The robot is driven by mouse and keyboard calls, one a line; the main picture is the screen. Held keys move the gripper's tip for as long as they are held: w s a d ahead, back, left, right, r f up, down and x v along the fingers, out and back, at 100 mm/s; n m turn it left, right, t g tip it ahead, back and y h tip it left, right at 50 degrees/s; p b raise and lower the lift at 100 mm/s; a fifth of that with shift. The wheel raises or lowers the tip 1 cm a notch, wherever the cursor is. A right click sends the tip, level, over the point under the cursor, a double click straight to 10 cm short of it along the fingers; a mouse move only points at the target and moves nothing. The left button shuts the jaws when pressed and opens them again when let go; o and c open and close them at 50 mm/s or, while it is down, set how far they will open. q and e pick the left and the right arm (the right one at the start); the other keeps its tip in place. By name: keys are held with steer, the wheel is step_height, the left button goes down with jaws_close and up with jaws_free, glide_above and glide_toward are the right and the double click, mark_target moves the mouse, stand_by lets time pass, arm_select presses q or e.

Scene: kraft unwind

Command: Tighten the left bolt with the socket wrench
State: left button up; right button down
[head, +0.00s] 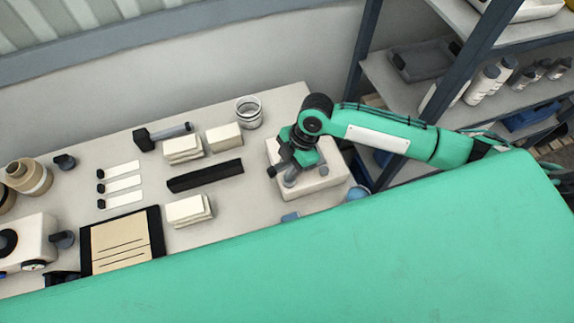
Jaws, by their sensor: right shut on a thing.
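My right gripper (290,165) reaches in from the right and points down over a pale block (324,184) on the table. It is shut on a small grey thing, which looks like the socket wrench (290,181), at the block's left side. The gripper hides most of the wrench and the bolts, so I cannot tell whether the wrench sits on the left bolt. My left gripper is not in view.
Left of the block lie a long black bar (205,176), pale stacked pads (188,211) and a black-headed tool (163,134). A glass jar (248,112) stands behind. Shelving (410,95) rises at the right. A broad teal surface hides the table's near side.

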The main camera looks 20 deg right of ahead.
stand_by(0.3)
steer(key=shift+m+t, duration=0.6)
steer(key=shift+m, duration=0.7)
steer(key=shift+w+m+t, duration=0.1)
steer(key=shift+m+t, duration=0.3)
steer(key=shift+m, duration=0.8)
steer(key=shift+m+t, duration=0.5)
steer(key=shift+m, duration=0.6)
steer(key=shift+w+f, duration=0.1)
steer(key=shift+m+t, duration=0.3)
steer(key=shift+m, duration=0.5)
steer(key=shift+w, duration=0.1)
